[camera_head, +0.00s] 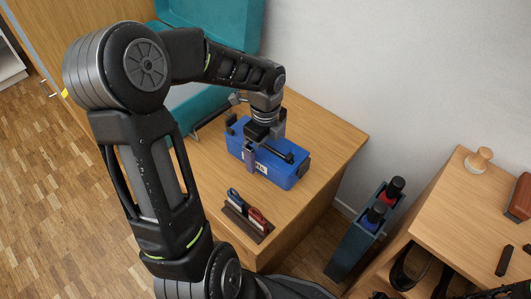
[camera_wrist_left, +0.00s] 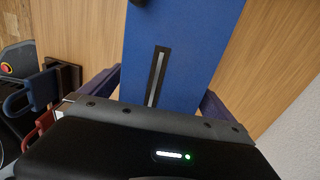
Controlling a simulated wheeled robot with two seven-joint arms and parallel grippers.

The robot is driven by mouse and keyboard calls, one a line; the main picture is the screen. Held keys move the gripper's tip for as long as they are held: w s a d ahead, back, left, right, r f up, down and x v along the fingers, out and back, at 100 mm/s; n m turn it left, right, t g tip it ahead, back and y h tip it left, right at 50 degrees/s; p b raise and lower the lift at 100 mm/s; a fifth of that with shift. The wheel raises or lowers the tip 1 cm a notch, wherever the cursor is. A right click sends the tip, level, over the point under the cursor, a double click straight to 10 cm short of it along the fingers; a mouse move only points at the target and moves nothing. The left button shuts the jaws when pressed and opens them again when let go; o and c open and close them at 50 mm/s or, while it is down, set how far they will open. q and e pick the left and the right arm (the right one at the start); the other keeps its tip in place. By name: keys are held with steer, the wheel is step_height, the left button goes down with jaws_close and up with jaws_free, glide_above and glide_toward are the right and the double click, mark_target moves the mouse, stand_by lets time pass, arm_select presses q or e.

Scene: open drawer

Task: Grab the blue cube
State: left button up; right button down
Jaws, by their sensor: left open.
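A blue box (camera_head: 290,173) with black fittings lies on the wooden cabinet top (camera_head: 330,135). It is the blue object here, longer than a cube. My left gripper (camera_head: 263,152) is over the middle of the box and points down. It is open, with one finger seen in front of the box's near side. In the left wrist view the blue box (camera_wrist_left: 185,55) runs between the two spread fingers (camera_wrist_left: 155,95). I cannot tell whether either finger touches it. My arm hides part of the box's back. My right gripper is not in view.
A small rack with tools (camera_head: 247,214) stands near the cabinet's front edge. A teal case (camera_head: 225,20) is behind, to the left. A dark holder with bottles (camera_head: 358,240) stands at right, beside a second wooden cabinet (camera_head: 440,215). A white wall (camera_head: 390,70) is behind.

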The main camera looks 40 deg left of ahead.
arm_select(q)
steer(key=c, duration=1.6)
steer(key=shift+r, duration=0.15)
step_height(320, 180, up, 10)
steer(key=p, duration=0.4)
